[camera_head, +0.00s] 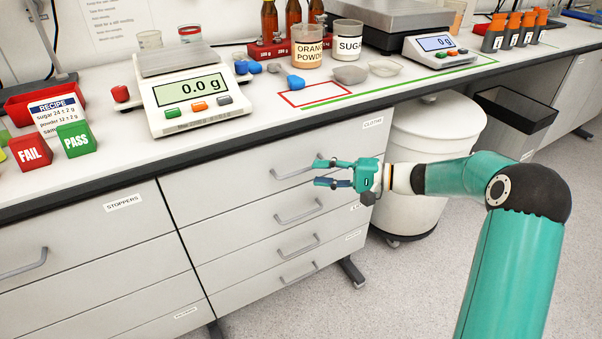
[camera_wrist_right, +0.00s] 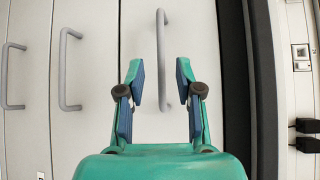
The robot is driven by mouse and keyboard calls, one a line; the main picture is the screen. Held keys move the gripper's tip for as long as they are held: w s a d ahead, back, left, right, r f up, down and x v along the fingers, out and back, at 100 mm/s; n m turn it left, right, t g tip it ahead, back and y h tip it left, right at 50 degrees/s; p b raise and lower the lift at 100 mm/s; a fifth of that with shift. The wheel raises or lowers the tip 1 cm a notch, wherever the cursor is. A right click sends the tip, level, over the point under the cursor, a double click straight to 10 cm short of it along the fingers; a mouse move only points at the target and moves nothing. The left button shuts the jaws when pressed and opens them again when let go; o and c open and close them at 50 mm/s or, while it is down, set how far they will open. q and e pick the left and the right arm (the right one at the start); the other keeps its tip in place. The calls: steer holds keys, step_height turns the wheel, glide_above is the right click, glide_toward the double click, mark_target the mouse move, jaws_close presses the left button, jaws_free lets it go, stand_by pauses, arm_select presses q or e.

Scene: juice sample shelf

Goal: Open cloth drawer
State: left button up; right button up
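The cloth drawer (camera_head: 225,180) is the top drawer of the right-hand unit, with a "CLOTHS" label (camera_head: 373,123) near its upper right. It looks closed, flush with the drawers below. Its grey bar handle (camera_head: 290,172) also shows in the right wrist view (camera_wrist_right: 161,45). My right gripper (camera_head: 317,173) is open and points at this handle. In the right wrist view the handle lies between the two blue-padded fingers (camera_wrist_right: 159,82), with a gap on both sides. I cannot tell how far the tips are from the drawer front. My left gripper is out of view.
The worktop edge (camera_head: 260,137) runs just above the drawer. More drawers with handles (camera_head: 298,213) lie below, and a stoppers drawer (camera_head: 90,225) is to the left. A white bin (camera_head: 425,140) stands right of the unit. The floor (camera_head: 400,285) in front is clear.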

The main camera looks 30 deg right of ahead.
mark_target(301, 172)
steer(key=x, duration=0.5)
steer(key=shift+w+a, duration=0.2)
steer(key=shift+w, duration=0.05)
steer(key=shift+c, duration=0.3)
jaws_close()
steer(key=shift+f, duration=0.1)
